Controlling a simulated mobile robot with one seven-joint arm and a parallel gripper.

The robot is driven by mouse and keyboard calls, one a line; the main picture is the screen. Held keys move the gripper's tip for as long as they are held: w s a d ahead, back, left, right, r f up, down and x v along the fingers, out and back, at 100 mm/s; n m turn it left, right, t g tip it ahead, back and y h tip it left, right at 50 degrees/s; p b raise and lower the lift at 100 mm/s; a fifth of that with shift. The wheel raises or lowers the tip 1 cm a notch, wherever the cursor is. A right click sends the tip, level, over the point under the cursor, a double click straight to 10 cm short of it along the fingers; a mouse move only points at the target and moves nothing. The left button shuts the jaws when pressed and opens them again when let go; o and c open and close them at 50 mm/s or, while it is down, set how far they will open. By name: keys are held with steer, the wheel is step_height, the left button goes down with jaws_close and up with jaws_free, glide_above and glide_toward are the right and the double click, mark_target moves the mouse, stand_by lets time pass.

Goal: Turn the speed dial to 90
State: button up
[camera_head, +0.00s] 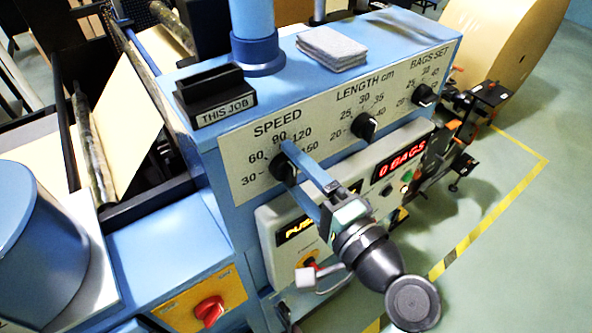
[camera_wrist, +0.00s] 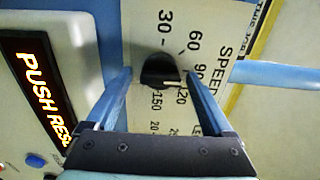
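The speed dial (camera_wrist: 157,68) is a black knob on the white front panel, ringed by the numbers 30, 60, 90, 120 and 150. A white mark shows on its edge in the wrist view, on the side towards 120; its exact reading is hard to tell. My gripper (camera_wrist: 158,74) is open, its blue fingers one on each side of the knob with gaps showing. In the head view my gripper (camera_head: 288,158) reaches the speed dial (camera_head: 281,170) from the front right and hides part of it.
The length dial (camera_head: 364,127) and bags-set dial (camera_head: 423,94) are farther right on the panel. Below are a lit PUSH RESET display (camera_wrist: 40,85), a 0 BAGS display (camera_head: 402,157) and buttons. A red switch (camera_head: 209,311) is lower left. A black THIS JOB holder (camera_head: 215,95) stands above.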

steer(key=b+v, duration=0.5)
steer(key=v, duration=0.8)
